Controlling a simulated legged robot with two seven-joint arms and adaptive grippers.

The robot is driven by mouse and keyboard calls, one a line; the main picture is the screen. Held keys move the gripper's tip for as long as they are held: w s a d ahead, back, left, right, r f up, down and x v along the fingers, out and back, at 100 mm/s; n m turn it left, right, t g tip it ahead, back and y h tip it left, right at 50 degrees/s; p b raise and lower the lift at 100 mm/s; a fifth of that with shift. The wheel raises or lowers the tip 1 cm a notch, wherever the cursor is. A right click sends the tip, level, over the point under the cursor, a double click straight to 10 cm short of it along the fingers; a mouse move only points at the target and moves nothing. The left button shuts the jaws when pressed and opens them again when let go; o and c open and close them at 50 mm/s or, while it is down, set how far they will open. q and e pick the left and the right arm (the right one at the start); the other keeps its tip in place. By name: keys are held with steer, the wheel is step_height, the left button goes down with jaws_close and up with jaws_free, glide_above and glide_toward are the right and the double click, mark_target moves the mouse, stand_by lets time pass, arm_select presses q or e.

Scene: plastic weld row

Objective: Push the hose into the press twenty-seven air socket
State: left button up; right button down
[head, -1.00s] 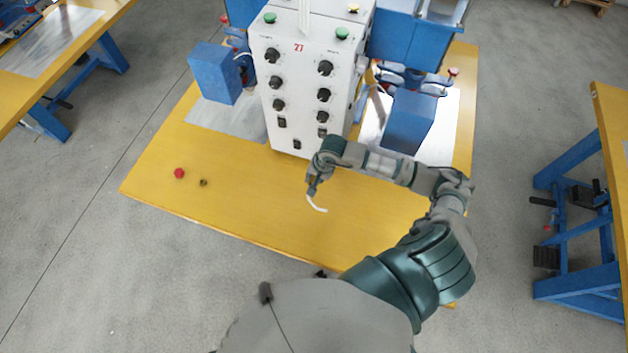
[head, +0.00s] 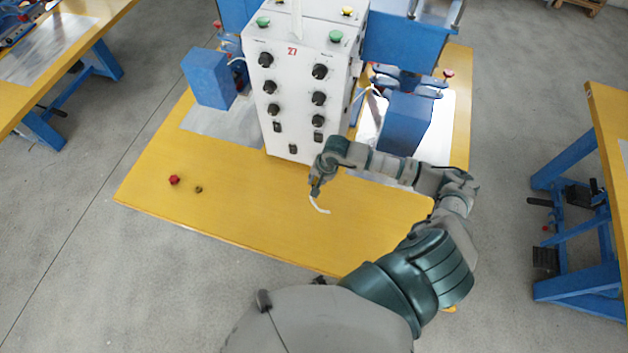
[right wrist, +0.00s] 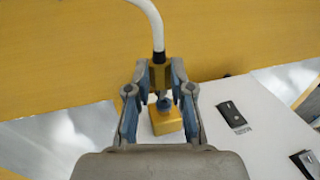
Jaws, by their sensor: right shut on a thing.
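The white press marked 27 (head: 292,90) stands on the yellow table, its front panel carrying several black knobs and switches. My right gripper (head: 316,187) is just in front of the lower right of this panel. It is shut on the hose (head: 320,207), whose white free end curves down. In the right wrist view the white hose (right wrist: 152,22) ends in a brass-coloured fitting between the fingertips (right wrist: 160,88). A yellow block with a blue ring, apparently the air socket (right wrist: 166,122), is on the white panel just beyond the fitting. I cannot tell whether they touch. My left gripper is out of view.
A red knob (head: 174,180) and a small dark brass part (head: 198,190) lie on the left of the yellow table (head: 250,205). Blue boxes (head: 208,78) (head: 408,122) flank the press.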

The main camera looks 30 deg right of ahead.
steer(key=shift+w+d+f, duration=0.1)
steer(key=shift+w+d, duration=0.05)
steer(key=shift+d, duration=0.35)
steer(key=shift+w+a+r, duration=0.15)
steer(key=shift+a+r, duration=0.05)
steer(key=shift+a, duration=0.5)
steer(key=shift+d, duration=0.25)
steer(key=shift+w+d, duration=0.1)
steer(key=shift+d, duration=0.15)
steer(key=shift+a, duration=0.4)
steer(key=shift+a+b, duration=0.15)
steer(key=shift+b, duration=0.2)
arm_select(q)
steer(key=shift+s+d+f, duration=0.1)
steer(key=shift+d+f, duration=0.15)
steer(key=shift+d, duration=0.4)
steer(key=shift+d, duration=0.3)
arm_select(e)
steer(key=shift+d, duration=0.3)
